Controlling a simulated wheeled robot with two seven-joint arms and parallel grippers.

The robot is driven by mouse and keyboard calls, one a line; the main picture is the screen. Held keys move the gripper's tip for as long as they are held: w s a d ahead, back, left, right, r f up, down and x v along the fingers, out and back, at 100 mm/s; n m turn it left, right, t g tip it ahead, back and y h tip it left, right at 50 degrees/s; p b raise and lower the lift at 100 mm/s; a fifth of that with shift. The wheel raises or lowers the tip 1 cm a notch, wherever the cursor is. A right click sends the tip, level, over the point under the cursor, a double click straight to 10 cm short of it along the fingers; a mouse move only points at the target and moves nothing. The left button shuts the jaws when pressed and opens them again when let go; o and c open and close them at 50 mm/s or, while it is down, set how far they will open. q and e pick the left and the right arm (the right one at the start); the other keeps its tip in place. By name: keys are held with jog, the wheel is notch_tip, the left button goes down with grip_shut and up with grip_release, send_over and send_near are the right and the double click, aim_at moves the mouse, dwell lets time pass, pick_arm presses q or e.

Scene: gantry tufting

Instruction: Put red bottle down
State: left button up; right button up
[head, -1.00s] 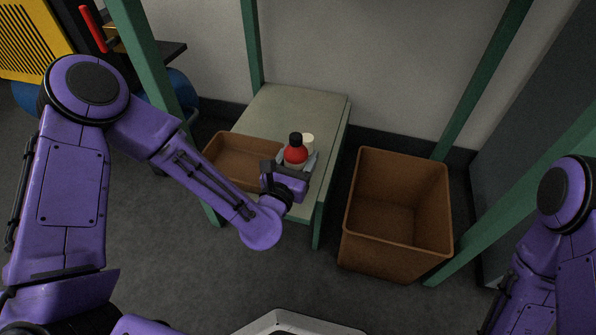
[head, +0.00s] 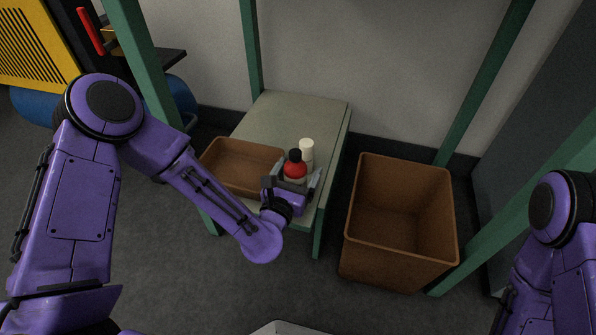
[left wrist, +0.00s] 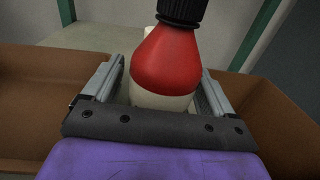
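The red bottle (head: 295,170) has a black cap and a pale lower body. It stands upright at the near end of the pale table (head: 290,115), its base hidden by my left gripper (head: 296,182). In the left wrist view the red bottle (left wrist: 166,62) is between the two grey fingers of my left gripper (left wrist: 160,95). The fingers are spread around it, with narrow gaps on both sides, so the gripper looks open. My right gripper is out of view; only part of my right arm shows at the lower right.
A white bottle (head: 307,148) stands just behind the red one. A shallow brown tray (head: 215,150) is left of it on the table. A deep, empty brown bin (head: 349,220) stands on the floor at right. Green posts (head: 473,85) frame the area.

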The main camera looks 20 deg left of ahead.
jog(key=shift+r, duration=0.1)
pick_arm(q)
jog(key=shift+s+r+p, duration=0.2)
jog(key=shift+p, duration=0.1)
jog(key=s, duration=0.2)
jog(key=s+p, duration=0.1)
jog(key=s, duration=0.3)
jog(key=shift+s+a, duration=0.25)
jog(key=shift+a, duration=0.1)
jog(key=s, duration=0.5)
jog(key=shift+a+f+p, duration=0.1)
jog(key=shift+a+p, duration=0.25)
jog(key=shift+p, duration=0.05)
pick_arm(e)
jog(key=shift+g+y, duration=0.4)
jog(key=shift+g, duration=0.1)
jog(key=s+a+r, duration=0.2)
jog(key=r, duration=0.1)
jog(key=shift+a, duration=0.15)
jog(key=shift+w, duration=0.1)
